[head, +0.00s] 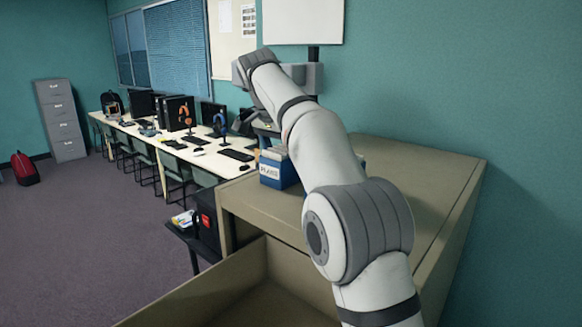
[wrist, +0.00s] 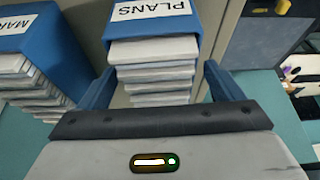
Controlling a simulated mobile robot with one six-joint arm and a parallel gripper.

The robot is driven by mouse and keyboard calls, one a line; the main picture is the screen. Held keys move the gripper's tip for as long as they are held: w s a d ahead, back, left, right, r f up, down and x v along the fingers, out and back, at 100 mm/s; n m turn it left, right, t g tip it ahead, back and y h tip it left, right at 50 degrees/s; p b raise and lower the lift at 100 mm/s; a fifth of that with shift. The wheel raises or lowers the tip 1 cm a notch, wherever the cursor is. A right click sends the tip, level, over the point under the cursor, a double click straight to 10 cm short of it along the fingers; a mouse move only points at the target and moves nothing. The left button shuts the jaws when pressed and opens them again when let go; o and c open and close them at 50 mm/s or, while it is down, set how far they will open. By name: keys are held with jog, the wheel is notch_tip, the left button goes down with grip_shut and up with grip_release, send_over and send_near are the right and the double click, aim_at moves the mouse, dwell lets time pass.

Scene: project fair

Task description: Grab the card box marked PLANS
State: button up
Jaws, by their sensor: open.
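The card box marked PLANS (wrist: 155,20) is blue with a white label and a stack of pale cards. It is near the top middle of the wrist view. It also shows in the head view, as a blue box (head: 270,180) on the tan cabinet top, partly hidden by my arm. My gripper (wrist: 158,75) is open, with one finger to each side of the card stack in the wrist view. I cannot tell whether the fingers touch the box. A second blue box (wrist: 40,42), with a label starting "MAR", stands to its left.
The tan cabinet (head: 430,170) has an open compartment in front. A long desk (head: 215,160) with monitors and keyboards runs along the windows. A small dark stand (head: 190,238) is left of the cabinet.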

jog(key=shift+x, duration=1.2)
jog(key=shift+s, duration=0.1)
jog(key=c, duration=1.3)
